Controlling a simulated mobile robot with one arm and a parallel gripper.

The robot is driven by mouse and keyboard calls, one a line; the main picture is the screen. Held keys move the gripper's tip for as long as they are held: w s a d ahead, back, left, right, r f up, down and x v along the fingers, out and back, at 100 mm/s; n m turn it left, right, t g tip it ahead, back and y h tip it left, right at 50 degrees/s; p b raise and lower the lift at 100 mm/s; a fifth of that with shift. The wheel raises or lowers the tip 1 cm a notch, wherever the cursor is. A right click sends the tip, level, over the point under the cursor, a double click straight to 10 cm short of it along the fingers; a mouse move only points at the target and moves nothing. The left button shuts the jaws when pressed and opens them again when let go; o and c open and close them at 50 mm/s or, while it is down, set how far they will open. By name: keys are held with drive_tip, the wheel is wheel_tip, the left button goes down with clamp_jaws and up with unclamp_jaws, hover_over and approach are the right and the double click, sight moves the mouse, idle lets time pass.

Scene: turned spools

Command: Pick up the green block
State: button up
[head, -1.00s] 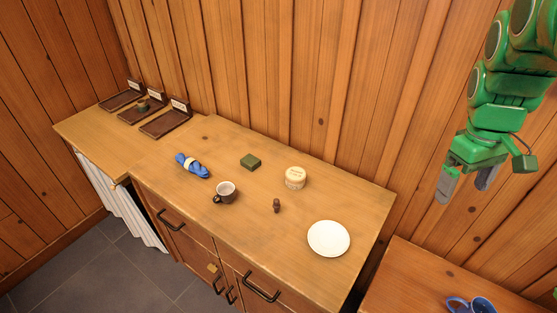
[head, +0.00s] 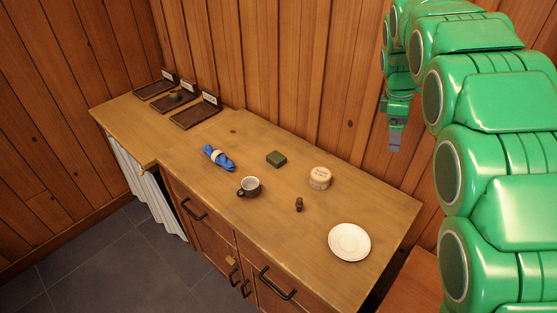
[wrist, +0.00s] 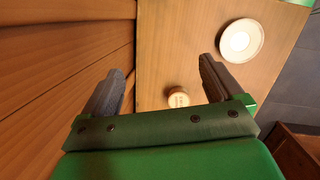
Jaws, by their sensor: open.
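The green block (head: 276,159) is a small, flat, dark green block lying on the wooden counter, left of a round cream tin and behind the mug. It does not show in the wrist view. My gripper (head: 395,140) is up at the right, near the wall and well apart from the block.
On the counter (head: 205,250) are a blue bundle (head: 218,157), a dark mug (head: 249,187), the cream tin (head: 320,177), a small brown spool-like piece (head: 299,204) and a white plate (head: 349,242). Dark trays (head: 195,112) stand at the far left. The plank wall (head: 300,80) runs behind.

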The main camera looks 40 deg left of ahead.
drive_tip(key=a+f+n, duration=0.4)
drive_tip(key=a, duration=0.7)
drive_tip(key=n+y, duration=0.2)
drive_tip(key=n, duration=0.8)
approach(276, 157)
drive_tip(key=shift+s+f+t, duration=0.2)
drive_tip(key=shift+f+t, duration=0.1)
drive_tip(key=shift+f, duration=0.2)
drive_tip(key=shift+a+f, duration=0.1)
drive_tip(key=shift+f, duration=0.4)
drive_tip(key=shift+w+f, duration=0.25)
drive_tip(key=shift+f, duration=0.9)
drive_tip(key=shift+w+f, duration=0.25)
drive_tip(key=shift+f, duration=0.9)
drive_tip(key=shift+w+f, duration=0.2)
drive_tip(key=shift+f, duration=0.9)
drive_tip(key=c, duration=1.1)
drive_tip(key=shift+r, duration=0.15)
